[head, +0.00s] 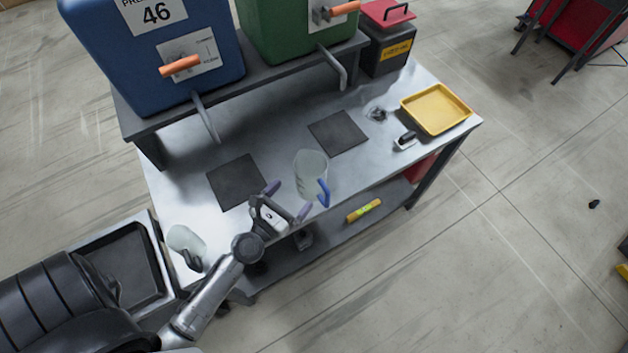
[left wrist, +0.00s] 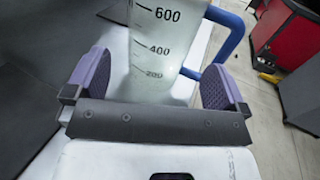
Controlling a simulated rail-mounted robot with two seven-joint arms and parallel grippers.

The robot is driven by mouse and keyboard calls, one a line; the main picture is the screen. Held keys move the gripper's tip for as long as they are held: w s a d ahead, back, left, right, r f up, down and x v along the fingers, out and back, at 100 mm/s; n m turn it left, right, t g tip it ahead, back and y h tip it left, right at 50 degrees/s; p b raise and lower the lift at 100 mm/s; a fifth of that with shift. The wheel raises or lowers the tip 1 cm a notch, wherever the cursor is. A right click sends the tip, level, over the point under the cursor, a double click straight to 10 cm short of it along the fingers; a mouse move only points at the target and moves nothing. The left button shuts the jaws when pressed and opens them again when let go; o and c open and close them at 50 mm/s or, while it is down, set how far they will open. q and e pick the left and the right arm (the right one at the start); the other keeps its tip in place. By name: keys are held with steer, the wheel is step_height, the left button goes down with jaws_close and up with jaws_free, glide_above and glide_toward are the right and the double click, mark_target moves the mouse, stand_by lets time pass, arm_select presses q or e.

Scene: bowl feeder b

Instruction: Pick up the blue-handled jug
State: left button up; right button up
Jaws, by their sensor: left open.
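The blue-handled jug (head: 310,172) stands upright on the metal table, a translucent vessel with its blue handle (head: 323,192) toward the front right. My left gripper (head: 287,200) is open just to the left and front of the jug, with purple finger pads. In the left wrist view the jug (left wrist: 155,55) shows graduation marks up to 600 and lies ahead of and between the open fingers (left wrist: 157,85). Its blue handle (left wrist: 228,40) is on the right, close to the right finger. I cannot tell whether a finger touches it. My right gripper is not in view.
A second translucent jug (head: 186,240) with a dark handle stands at the table's left end. Two dark mats (head: 236,181) (head: 338,132) lie on the table. Blue (head: 150,60) and green (head: 290,25) bins with spouts stand behind. A yellow tray (head: 436,108) is at the right.

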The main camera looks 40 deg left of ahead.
mark_target(319, 165)
arm_select(q)
steer(key=shift+w+a, duration=0.1)
steer(key=shift+w, duration=3.9)
steer(key=shift+c, duration=0.4)
steer(key=c, duration=0.7)
steer(key=shift+r+p, duration=0.25)
steer(key=shift+p, duration=0.1)
